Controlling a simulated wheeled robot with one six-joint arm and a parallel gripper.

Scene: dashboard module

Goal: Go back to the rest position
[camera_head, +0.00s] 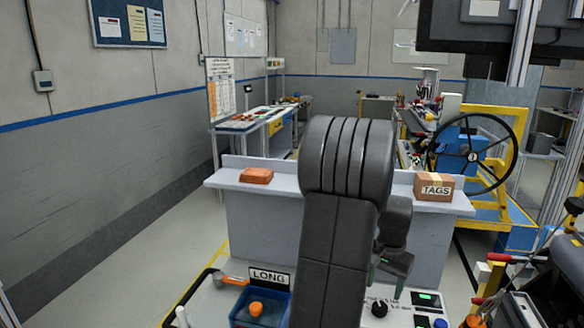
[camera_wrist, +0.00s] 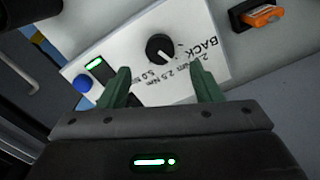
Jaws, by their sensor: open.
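My gripper shows in the wrist view (camera_wrist: 163,90) with its two green fingers apart and nothing between them. Beyond the fingers is a white panel (camera_wrist: 185,75) with a black knob (camera_wrist: 160,47), a blue button (camera_wrist: 82,83) and a green-lit switch (camera_wrist: 99,69). In the head view my gripper (camera_head: 384,274) is partly hidden behind my dark arm, above the same panel. There the black knob (camera_head: 379,308) stands just below the fingers; I cannot tell the exact gap.
A blue bin (camera_head: 247,311) with an orange part and a LONG label (camera_head: 269,277) sit left of my arm. A grey ledge (camera_head: 290,187) behind carries an orange block (camera_head: 257,175) and a TAGS box (camera_head: 434,187). A black handwheel (camera_head: 470,155) stands at the right.

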